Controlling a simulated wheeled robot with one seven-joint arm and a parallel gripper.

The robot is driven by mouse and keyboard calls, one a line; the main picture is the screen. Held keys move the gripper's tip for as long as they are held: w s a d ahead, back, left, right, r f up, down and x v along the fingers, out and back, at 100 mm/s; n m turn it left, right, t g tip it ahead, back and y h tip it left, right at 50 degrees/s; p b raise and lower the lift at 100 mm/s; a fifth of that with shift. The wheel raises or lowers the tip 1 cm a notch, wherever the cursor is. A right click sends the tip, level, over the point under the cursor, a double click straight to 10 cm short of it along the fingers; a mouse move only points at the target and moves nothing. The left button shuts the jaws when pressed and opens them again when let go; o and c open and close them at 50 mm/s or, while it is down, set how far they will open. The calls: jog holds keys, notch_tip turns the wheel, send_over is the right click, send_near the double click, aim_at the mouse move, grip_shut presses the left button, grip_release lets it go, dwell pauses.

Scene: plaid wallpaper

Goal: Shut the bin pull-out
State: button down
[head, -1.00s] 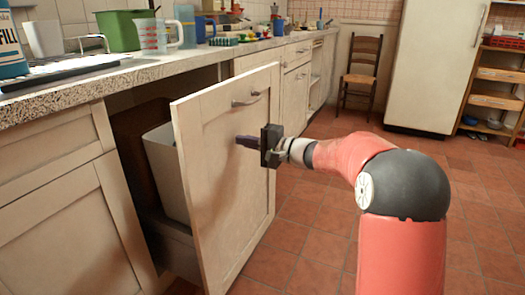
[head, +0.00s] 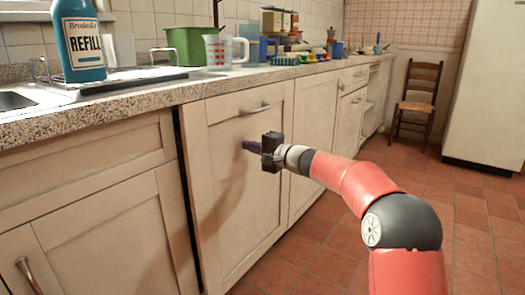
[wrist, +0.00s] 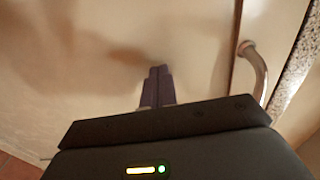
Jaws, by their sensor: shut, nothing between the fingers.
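The bin pull-out (head: 232,190) is a cream panelled front with a metal bar handle (head: 254,108) near its top. It stands almost flush with the neighbouring cabinet fronts, with a narrow dark gap along its left edge. The bin behind it is hidden. My gripper (head: 245,146) is shut and empty, its dark fingertips at the panel below the handle. In the wrist view the fingertips (wrist: 158,72) point at the cream front, with the handle (wrist: 255,68) to their right; I cannot tell for certain whether they touch.
The tiled floor (head: 325,235) in front is clear. A wooden chair (head: 416,105) stands at the back.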

aim_at(240, 142)
jog(key=x, duration=0.4)
jog(key=shift+r, duration=0.2)
jog(key=shift+a+r, duration=0.1)
jog(key=shift+r, duration=0.05)
dwell(0.3)
